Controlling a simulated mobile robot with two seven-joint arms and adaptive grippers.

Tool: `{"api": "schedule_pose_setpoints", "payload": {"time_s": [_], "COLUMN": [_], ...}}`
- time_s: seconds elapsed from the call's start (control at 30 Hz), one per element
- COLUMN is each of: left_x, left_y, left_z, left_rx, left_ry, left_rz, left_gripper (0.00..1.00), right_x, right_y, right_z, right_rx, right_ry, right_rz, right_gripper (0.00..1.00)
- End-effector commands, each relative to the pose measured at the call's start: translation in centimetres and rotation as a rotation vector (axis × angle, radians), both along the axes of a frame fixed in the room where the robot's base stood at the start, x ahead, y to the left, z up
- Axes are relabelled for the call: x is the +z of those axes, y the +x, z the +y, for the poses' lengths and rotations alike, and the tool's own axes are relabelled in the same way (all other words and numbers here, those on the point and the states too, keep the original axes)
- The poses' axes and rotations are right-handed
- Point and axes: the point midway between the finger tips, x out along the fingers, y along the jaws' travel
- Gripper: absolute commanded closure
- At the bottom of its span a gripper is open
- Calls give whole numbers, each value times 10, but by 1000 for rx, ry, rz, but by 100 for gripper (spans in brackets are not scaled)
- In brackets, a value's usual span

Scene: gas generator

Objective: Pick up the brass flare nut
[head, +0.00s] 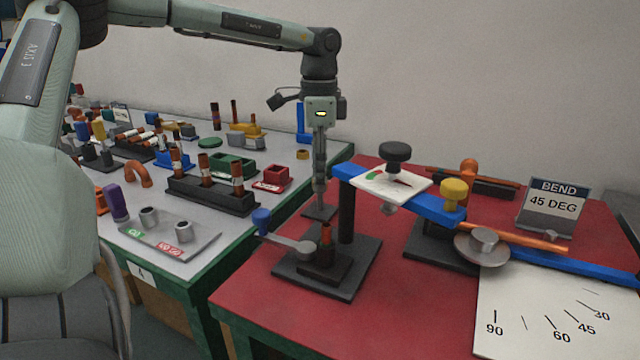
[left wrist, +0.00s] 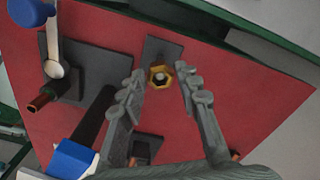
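The brass flare nut (left wrist: 160,76) shows in the left wrist view as a gold hexagonal ring with a pale centre. It is at the edge of a small dark grey plate (left wrist: 166,47) on the red table top. My left gripper (head: 320,204) points straight down over that plate in the head view. Its two fingers are open, and in the wrist view the nut appears between the fingertips. I cannot tell whether they touch it or how far above it they are. I cannot make out the nut in the head view. My right gripper is in neither view.
Right of the gripper stands a blue-armed fixture with a dark post (head: 347,215). In front is a dark base with a blue-knobbed crank (head: 285,242) and copper tube. A bending jig (head: 482,246) stands farther right. The grey table (head: 110,205) at left is crowded with parts.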

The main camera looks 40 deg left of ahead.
Motion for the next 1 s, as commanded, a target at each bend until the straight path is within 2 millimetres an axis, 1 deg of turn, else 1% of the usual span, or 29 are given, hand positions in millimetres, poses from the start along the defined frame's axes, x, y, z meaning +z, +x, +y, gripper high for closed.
{"api": "schedule_pose_setpoints", "payload": {"time_s": [0.03,0.1,0.37,0.47,0.57,0.8,1.0], "left_x": [0,0,1,5,18,67,97], "left_y": [0,0,0,0,1,1,1], "left_z": [0,0,0,0,0,0,0], "left_rx": [0,0,0,0,-1,0,0], "left_ry": [0,0,0,1,3,4,1], "left_rz": [0,0,0,-1,-4,-3,-1], "left_gripper": [77,86,86,86,86,86,86], "right_x": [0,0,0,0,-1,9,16], "right_y": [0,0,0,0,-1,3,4], "right_z": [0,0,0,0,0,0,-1], "right_rx": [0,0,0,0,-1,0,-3], "right_ry": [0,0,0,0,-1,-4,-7], "right_rz": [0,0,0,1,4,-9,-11], "right_gripper": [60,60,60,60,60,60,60]}}
